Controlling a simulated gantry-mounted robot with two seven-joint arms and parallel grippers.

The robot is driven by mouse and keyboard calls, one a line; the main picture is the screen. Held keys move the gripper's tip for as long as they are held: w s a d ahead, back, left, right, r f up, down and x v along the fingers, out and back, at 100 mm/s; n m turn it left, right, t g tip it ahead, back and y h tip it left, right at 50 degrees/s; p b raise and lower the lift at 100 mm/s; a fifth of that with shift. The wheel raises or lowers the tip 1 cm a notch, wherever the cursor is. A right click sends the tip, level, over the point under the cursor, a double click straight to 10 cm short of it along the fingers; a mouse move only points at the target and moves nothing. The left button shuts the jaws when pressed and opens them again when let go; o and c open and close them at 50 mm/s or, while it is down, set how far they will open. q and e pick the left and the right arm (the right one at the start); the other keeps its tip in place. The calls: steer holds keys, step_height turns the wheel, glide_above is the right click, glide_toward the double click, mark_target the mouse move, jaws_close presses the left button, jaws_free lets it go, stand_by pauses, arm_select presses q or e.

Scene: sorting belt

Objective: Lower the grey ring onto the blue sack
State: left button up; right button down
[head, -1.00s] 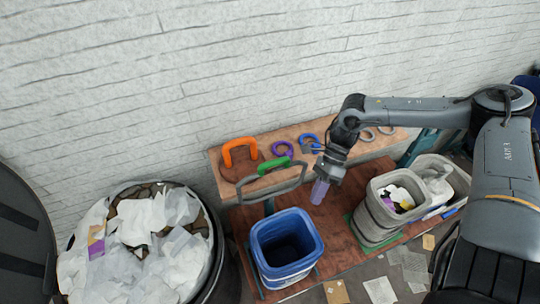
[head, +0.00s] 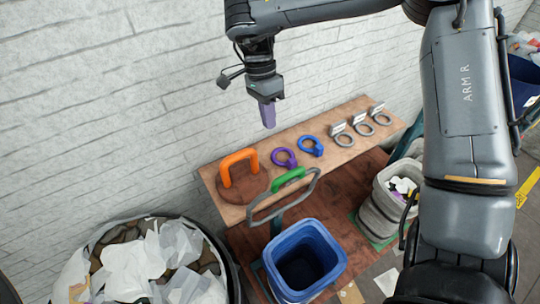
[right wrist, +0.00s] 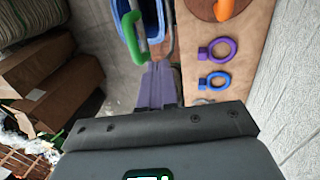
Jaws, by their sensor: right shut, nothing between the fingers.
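Three grey rings with upright tags, the nearest (head: 342,137), the middle one (head: 363,128) and the farthest (head: 381,117), lie in a row on the right part of the wooden shelf. An open-topped blue container (head: 306,262), which I take for the blue sack, stands below the shelf; its inside is dark. It also shows in the right wrist view (right wrist: 150,18). My right gripper (head: 269,120), with purple fingers, is shut and empty, raised above the shelf, apart from the rings and the sack. Its fingers (right wrist: 159,72) show together in the wrist view. My left gripper is out of view.
A purple ring (head: 284,158), a blue ring (head: 311,146) and an orange handle (head: 240,164) sit left of the grey rings. A grey frame with a green grip (head: 288,180) stands before the shelf. A grey bin (head: 382,208) is at right, a round paper-filled bin at left.

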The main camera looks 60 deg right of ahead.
steer(key=s+a+f, duration=0.3)
steer(key=s+f, duration=0.2)
steer(key=f, duration=0.5)
steer(key=shift+s+f+p, duration=0.25)
steer(key=shift+s+p, duration=0.15)
